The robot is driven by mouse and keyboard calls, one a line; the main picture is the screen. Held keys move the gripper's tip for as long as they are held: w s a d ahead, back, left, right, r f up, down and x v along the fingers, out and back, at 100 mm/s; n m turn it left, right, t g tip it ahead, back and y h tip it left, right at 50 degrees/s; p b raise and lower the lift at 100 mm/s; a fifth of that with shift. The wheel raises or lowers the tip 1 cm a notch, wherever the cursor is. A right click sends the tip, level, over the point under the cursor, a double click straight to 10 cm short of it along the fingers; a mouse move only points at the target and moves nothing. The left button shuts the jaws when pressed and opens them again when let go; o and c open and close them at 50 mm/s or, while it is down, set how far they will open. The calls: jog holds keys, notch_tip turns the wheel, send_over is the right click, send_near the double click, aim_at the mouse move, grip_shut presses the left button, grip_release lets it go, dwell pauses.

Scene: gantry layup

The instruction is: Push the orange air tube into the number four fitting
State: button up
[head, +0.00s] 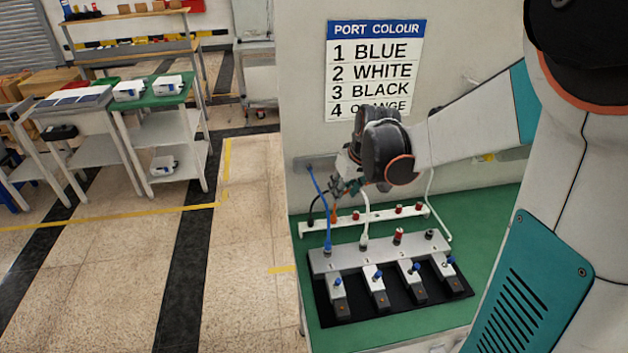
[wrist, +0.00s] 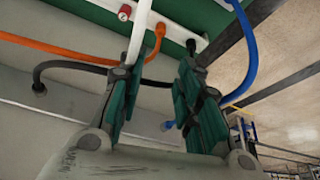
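The orange air tube (wrist: 60,48) runs in from the left in the wrist view, passes behind a finger and bends up to the white rack. In the head view a short piece of the orange tube (head: 333,213) shows at the rack's left part. The number four fitting (head: 431,235) is at the right end of the grey manifold block (head: 350,252), with no tube in it. My gripper (wrist: 162,72) is open, with nothing between its green-padded fingers. In the head view my gripper (head: 347,187) is above the rack's left part, close to the tubes.
A blue tube (head: 322,205) stands in fitting one and a white tube (head: 365,215) in fitting two. Fitting three has a red cap (head: 398,236). A black tube (head: 311,208) and red plugs sit on the white rack (head: 380,217). The port colour sign (head: 375,70) hangs above.

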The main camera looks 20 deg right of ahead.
aim_at(334, 211)
jog(key=b+x, duration=0.1)
jog(key=x, duration=0.1)
jog(key=b+x, duration=0.1)
jog(key=x, duration=0.5)
jog(key=shift+w+d+f+b, duration=0.1)
jog(key=shift+d+f+b, duration=0.2)
jog(key=shift+b, duration=0.1)
jog(key=b+x, duration=0.1)
jog(key=x, duration=0.1)
jog(key=b+x, duration=0.1)
jog(key=x, duration=0.2)
jog(key=shift+a+f, duration=0.1)
jog(key=shift+f, duration=0.05)
jog(key=c, duration=0.7)
